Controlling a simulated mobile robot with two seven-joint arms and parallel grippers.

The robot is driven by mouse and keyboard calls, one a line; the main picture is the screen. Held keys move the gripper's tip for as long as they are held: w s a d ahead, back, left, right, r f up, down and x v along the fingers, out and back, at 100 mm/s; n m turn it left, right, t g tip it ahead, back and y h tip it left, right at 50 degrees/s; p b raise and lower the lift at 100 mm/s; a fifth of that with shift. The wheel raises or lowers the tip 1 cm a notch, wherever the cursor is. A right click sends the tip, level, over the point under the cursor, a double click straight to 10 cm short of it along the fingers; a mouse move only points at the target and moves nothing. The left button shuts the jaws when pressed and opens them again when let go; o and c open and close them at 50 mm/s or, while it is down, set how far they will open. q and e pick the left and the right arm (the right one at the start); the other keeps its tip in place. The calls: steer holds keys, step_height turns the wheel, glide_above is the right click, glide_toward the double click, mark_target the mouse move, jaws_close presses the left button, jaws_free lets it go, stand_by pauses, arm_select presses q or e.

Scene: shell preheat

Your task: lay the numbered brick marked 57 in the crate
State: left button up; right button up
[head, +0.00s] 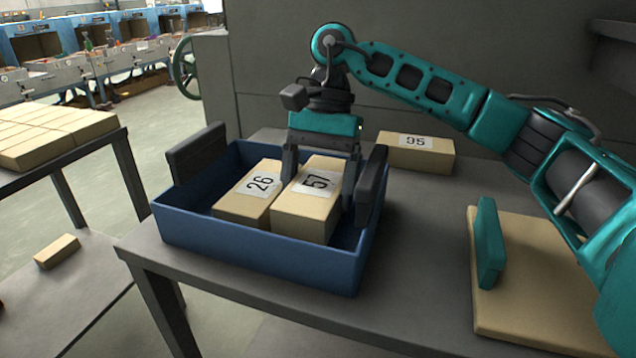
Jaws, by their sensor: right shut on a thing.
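The brick marked 57 (303,214) is inside the blue crate (258,264), beside the brick marked 26 (243,207), which lies to its left. My right gripper (319,186) reaches down into the crate from above, with a finger on each side of the 57 brick, and is shut on it. The lower edges of the 57 brick are partly hidden by the crate's front wall, so I cannot tell whether it touches the crate floor. The crate has dark handles on its left and right sides. My left gripper is not in view.
A brick marked 95 (416,153) lies on the dark table (428,249) behind and right of the crate. A tan board (512,317) with an upright teal piece (489,243) is at the right. Another table with stacked bricks (52,131) stands at the left.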

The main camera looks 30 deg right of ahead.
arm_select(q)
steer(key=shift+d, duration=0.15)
arm_select(e)
steer(key=shift+f, duration=0.1)
steer(key=o, duration=1)
steer(key=shift+o, duration=0.2)
steer(key=shift+r+p, duration=0.35)
steer(key=shift+r, duration=0.1)
arm_select(q)
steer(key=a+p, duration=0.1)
steer(key=p, duration=0.1)
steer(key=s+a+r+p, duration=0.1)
steer(key=p, duration=0.1)
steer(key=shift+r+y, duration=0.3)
arm_select(e)
steer(key=v, duration=1.2)
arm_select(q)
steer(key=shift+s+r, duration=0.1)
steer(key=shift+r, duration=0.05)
arm_select(e)
steer(key=shift+s, duration=0.15)
